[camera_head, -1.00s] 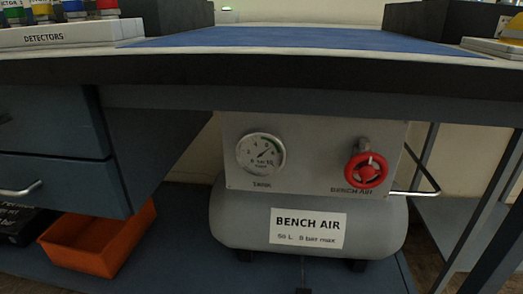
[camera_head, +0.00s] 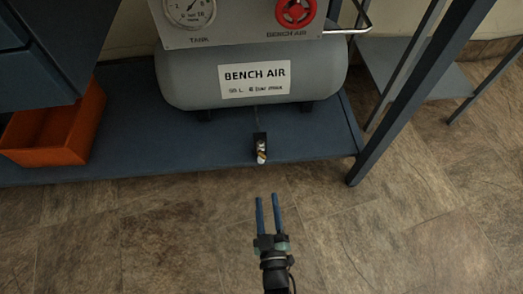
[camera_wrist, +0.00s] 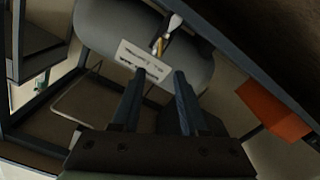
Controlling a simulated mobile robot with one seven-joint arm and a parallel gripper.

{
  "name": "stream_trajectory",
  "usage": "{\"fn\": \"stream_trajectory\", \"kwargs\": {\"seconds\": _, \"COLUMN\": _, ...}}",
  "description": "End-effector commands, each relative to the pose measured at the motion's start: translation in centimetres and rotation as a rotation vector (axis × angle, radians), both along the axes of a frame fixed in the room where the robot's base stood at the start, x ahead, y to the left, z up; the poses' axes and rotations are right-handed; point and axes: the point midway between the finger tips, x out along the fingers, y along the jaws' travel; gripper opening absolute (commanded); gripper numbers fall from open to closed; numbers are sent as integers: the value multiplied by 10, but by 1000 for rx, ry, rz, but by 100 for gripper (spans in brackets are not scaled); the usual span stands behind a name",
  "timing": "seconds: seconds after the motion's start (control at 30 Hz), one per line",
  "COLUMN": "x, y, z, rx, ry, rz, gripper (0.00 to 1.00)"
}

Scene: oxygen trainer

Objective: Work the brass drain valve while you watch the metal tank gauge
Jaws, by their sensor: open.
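The brass drain valve (camera_head: 261,155) is a small fitting with a pale end, low at the front edge of the shelf under the grey tank (camera_head: 185,80). It also shows in the wrist view (camera_wrist: 160,45), beyond the fingers. The metal tank gauge (camera_head: 190,8) is on the panel above the tank, its top cut off by the picture edge; its needle is hard to read. My gripper (camera_head: 267,197) has two blue fingers, apart and empty, in front of and below the valve, not touching it. The fingers also show in the wrist view (camera_wrist: 157,75).
An orange bin (camera_head: 50,130) sits on the shelf (camera_head: 190,150) at left. A table leg (camera_head: 400,105) stands at right. The tiled floor (camera_head: 130,240) in front is clear.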

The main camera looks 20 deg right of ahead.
Motion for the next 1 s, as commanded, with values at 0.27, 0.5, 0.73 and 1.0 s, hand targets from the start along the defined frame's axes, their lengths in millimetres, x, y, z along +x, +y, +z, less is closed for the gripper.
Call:
{"fn": "stream_trajectory", "kwargs": {"seconds": 0.27, "x": 22, "y": -6, "z": -2, "rx": -1, "ry": -4, "rz": 5, "gripper": 44}}
{"fn": "stream_trajectory", "kwargs": {"seconds": 0.5, "x": 70, "y": -21, "z": -4, "rx": -3, "ry": -3, "rz": 5, "gripper": 44}}
{"fn": "stream_trajectory", "kwargs": {"seconds": 0.73, "x": 108, "y": -31, "z": -3, "rx": -2, "ry": -2, "rz": 6, "gripper": 44}}
{"fn": "stream_trajectory", "kwargs": {"seconds": 1.0, "x": 125, "y": -36, "z": -1, "rx": 0, "ry": 1, "rz": 5, "gripper": 44}}
